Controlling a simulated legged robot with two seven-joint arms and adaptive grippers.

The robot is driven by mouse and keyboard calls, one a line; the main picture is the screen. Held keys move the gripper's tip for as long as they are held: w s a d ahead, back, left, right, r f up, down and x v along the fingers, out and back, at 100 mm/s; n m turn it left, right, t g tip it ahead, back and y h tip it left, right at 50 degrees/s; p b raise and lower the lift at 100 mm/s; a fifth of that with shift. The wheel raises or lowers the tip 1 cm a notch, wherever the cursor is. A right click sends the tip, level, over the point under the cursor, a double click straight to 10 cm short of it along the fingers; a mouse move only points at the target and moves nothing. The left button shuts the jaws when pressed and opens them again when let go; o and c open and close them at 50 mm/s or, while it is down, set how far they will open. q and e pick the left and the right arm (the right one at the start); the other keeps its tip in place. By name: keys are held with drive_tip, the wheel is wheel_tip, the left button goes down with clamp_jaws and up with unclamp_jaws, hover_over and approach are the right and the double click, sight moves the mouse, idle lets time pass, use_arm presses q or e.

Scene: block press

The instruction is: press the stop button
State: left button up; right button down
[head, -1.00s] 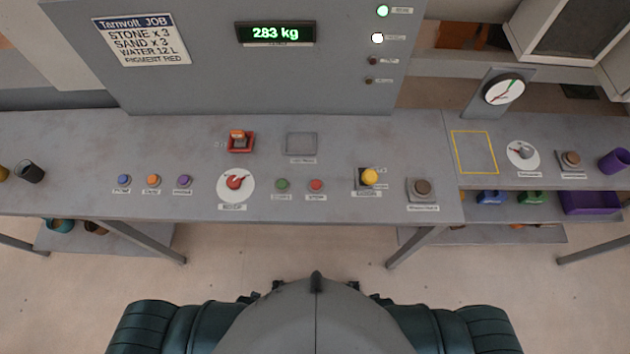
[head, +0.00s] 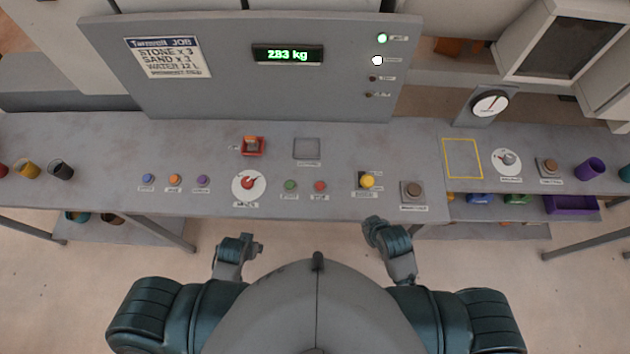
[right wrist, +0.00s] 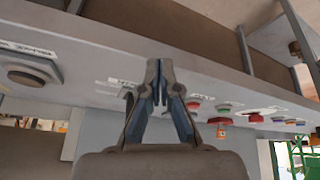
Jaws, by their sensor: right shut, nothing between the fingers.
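The stop button (head: 320,186) is a small red button with a label under it, on the front part of the grey console, just right of a green button (head: 290,186). My right gripper (head: 374,223) is in front of the console's front edge, below and to the right of the stop button, apart from it. In the right wrist view its fingers (right wrist: 155,82) are together and empty, with small coloured buttons beyond them to the right. My left gripper (head: 256,246) is in front of the console, left of centre; its fingers are too small to read.
A yellow knob (head: 367,181) and a brown button (head: 411,190) lie right of the stop button. A white dial with a red knob (head: 248,185) lies to its left. A red-framed switch (head: 252,146) stands farther back. The display (head: 288,54) reads 283 kg.

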use_arm(q)
drive_tip(key=s+f+g, duration=0.1)
drive_tip(key=s+f, duration=0.2)
drive_tip(key=f, duration=1.4)
use_arm(e)
drive_tip(key=w+a+r+n+t+y, duration=0.1)
drive_tip(key=w+a+r+n+y, duration=0.2)
drive_tip(key=a+n, duration=0.35)
drive_tip(key=w+a+r+n+t, duration=0.1)
drive_tip(key=w+a+r+n, duration=0.2)
drive_tip(key=a+r+n, duration=0.3)
drive_tip(key=w+a+r+n+y, duration=0.2)
drive_tip(key=w+a+r+n, duration=0.2)
drive_tip(key=a+n, duration=0.3)
use_arm(q)
drive_tip(key=s+a+f+g, duration=0.1)
drive_tip(key=s+a+f, duration=0.1)
drive_tip(key=s+f, duration=1.4)
drive_tip(key=shift+s+a+f, duration=0.15)
drive_tip(key=shift+s+a, duration=0.1)
drive_tip(key=shift+s, duration=0.6)
use_arm(e)
drive_tip(key=w+d+f+n+h, duration=0.1)
drive_tip(key=w+d+f+n, duration=0.2)
drive_tip(key=d+n, duration=0.3)
drive_tip(key=shift+w+n, duration=0.5)
drive_tip(key=shift+n, duration=1.15)
